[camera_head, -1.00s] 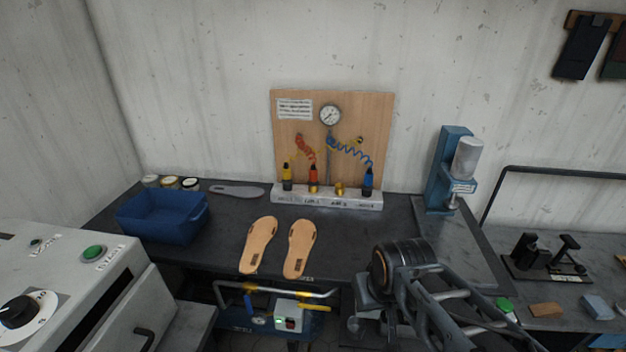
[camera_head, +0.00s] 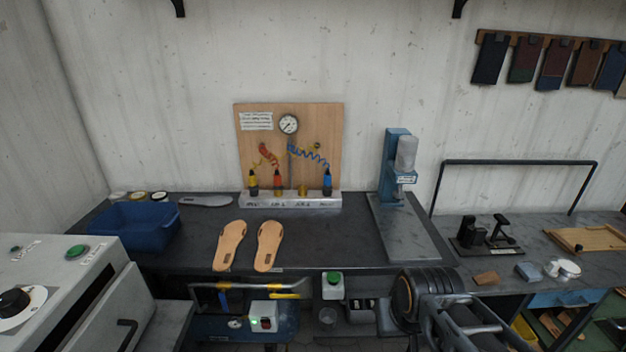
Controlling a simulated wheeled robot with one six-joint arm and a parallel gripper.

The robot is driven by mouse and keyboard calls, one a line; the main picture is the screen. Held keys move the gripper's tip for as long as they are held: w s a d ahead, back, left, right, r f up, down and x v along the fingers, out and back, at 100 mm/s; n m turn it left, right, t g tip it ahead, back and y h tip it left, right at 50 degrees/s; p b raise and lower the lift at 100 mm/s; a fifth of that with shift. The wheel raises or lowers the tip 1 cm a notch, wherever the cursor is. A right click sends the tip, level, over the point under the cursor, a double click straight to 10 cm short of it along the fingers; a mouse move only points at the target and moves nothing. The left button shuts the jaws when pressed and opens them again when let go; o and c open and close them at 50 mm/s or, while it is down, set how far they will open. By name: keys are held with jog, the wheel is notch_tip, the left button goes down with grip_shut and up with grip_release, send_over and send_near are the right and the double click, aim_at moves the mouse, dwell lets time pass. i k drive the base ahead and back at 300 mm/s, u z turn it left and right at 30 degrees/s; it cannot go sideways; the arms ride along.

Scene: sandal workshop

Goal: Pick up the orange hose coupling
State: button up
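The orange hose coupling (camera_head: 278,181) stands upright in the grey manifold block (camera_head: 290,201) at the foot of the wooden board. A coiled orange hose (camera_head: 268,153) is on the board above it. The yellow coupling (camera_head: 253,182) stands to its left. To its right are a bare brass fitting (camera_head: 303,190) and the blue coupling (camera_head: 327,181) with its blue coiled hose. My arm shows at the lower right, well in front of and to the right of the block. My gripper's fingertips cannot be made out.
Two tan insoles (camera_head: 230,245) lie on the dark bench in front of the block. A blue bin (camera_head: 148,240) is at the left, and a blue press (camera_head: 394,170) stands to the right. A grey machine (camera_head: 75,290) fills the lower left.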

aim_at(276, 177)
jog(key=z, duration=0.65)
jog(key=i, duration=0.75)
jog(key=u, duration=1.5)
